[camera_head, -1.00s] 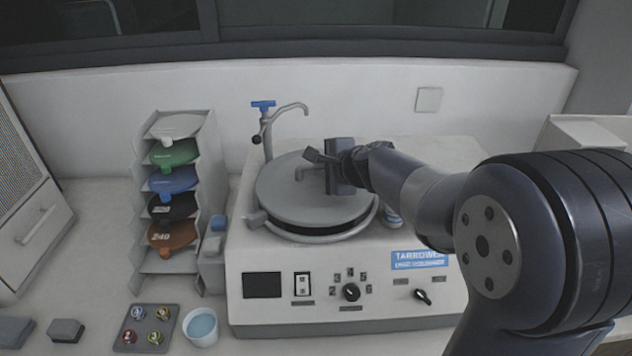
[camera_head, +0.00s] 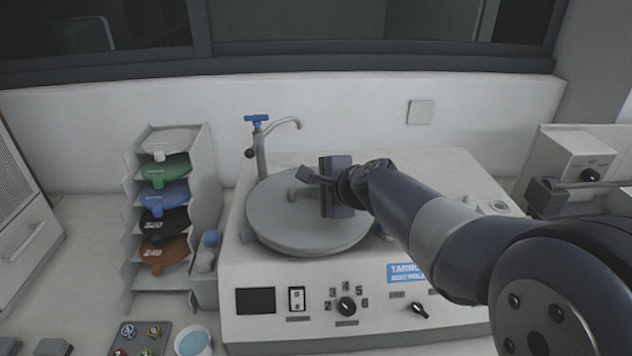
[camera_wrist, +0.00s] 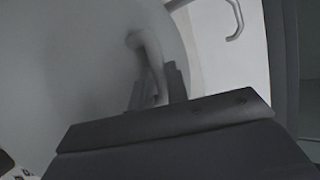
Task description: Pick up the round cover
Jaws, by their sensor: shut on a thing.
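The round cover (camera_head: 275,222) is a wide grey disc with a raised handle, at the top of the white machine (camera_head: 300,270) in the head view. My gripper (camera_head: 314,178) is shut on the cover's handle, which rises from the disc. In the wrist view the cover (camera_wrist: 60,70) fills the left side, and its curved handle (camera_wrist: 145,50) runs down between my gripper's fingers (camera_wrist: 160,88). The disc hides the bowl beneath it, and I cannot tell whether its underside touches the rim.
A tap (camera_head: 258,150) with a blue handle stands just behind the cover. A rack (camera_head: 205,165) of coloured discs is to the left. A tray (camera_head: 122,340) and a white cup (camera_head: 193,342) sit in front. Another device (camera_head: 575,165) is at the right.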

